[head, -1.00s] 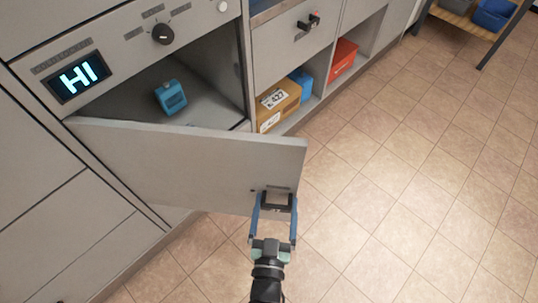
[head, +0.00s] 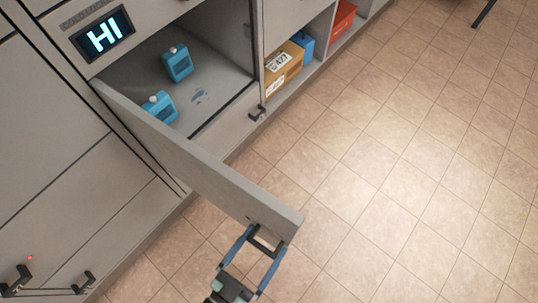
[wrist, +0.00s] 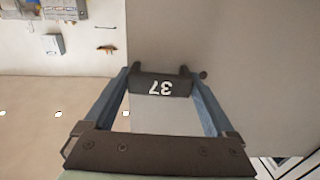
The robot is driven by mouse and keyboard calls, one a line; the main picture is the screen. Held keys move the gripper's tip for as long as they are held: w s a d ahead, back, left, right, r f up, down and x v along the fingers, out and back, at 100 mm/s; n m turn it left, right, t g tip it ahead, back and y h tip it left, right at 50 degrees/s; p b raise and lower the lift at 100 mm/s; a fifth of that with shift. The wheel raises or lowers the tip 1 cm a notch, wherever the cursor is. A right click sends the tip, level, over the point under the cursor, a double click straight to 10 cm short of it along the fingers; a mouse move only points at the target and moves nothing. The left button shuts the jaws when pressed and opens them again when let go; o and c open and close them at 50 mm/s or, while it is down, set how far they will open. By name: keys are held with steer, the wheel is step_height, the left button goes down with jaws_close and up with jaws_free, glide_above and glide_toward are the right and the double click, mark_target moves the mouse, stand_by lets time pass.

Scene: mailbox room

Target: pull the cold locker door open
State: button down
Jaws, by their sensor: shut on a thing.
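The cold locker door (head: 190,155) is a grey panel hinged on the left in the head view. It stands swung well out from the locker (head: 220,60), whose inside is open to view. Its dark handle (head: 258,243) is near the free end of the door. My gripper (head: 263,246) is shut on this handle. In the wrist view, blue fingers lie on either side of the handle (wrist: 160,85), which shows an upside-down "37".
Two blue containers (head: 178,63) (head: 159,107) stand inside the locker. A display (head: 103,34) reads "HI". Cardboard (head: 283,66), blue and red boxes sit in cubbies to the right. Tiled floor (head: 400,170) is clear on the right.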

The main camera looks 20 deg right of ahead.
steer(key=shift+s+a, duration=0.1)
steer(key=shift+a, duration=0.05)
jaws_free()
steer(key=v, duration=1.3)
steer(key=shift+b, duration=0.4)
